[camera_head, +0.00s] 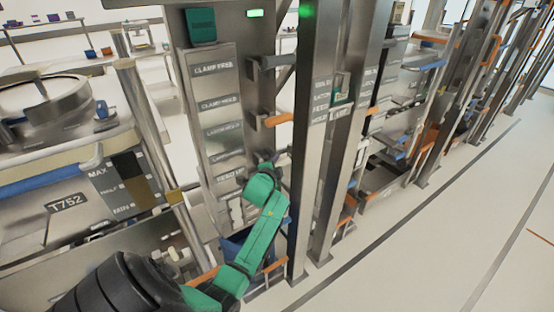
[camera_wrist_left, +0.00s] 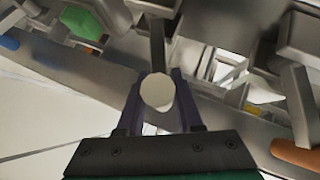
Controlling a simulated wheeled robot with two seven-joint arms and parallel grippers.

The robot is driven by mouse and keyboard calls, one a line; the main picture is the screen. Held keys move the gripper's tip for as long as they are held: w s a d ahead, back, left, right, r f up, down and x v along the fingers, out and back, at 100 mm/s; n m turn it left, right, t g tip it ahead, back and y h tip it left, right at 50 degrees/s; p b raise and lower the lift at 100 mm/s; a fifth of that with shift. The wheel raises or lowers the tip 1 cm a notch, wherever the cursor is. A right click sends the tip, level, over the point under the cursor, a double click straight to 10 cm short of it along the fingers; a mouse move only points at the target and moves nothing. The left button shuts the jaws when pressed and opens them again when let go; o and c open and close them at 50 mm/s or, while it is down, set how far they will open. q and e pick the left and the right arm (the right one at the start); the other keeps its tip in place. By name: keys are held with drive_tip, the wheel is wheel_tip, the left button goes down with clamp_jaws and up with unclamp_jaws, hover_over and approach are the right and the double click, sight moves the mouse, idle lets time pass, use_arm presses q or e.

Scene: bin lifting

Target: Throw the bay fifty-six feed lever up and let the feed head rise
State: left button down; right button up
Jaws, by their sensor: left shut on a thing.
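My left gripper (camera_wrist_left: 157,100) is shut on a pale round lever knob (camera_wrist_left: 157,90), with a dark finger on each side of it. A dark lever arm (camera_wrist_left: 157,45) runs from the knob toward the steel column. In the head view my green left arm reaches up to the column's lower plate, and its gripper (camera_head: 265,167) is small there, near a label that seems to start with FEED (camera_head: 229,177). The wrist mostly hides the lever in that view. I cannot make out a bay number or pick out the feed head. My right gripper is in neither view.
Above my gripper, an orange-handled lever (camera_head: 278,119) and a grey-handled lever (camera_head: 273,62) stick out from the column (camera_head: 205,80). A steel post (camera_head: 312,150) stands just right of my arm. A T752 machine (camera_head: 68,203) is at left. Open floor (camera_head: 440,220) lies at right.

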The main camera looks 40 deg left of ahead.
use_arm(q)
drive_tip(key=shift+r, duration=0.15)
drive_tip(key=c, duration=0.6)
unclamp_jaws()
drive_tip(key=v, duration=1.4)
drive_tip(key=shift+s+d+b, duration=0.15)
drive_tip(key=shift+s+b, duration=0.05)
drive_tip(key=shift+b, duration=0.2)
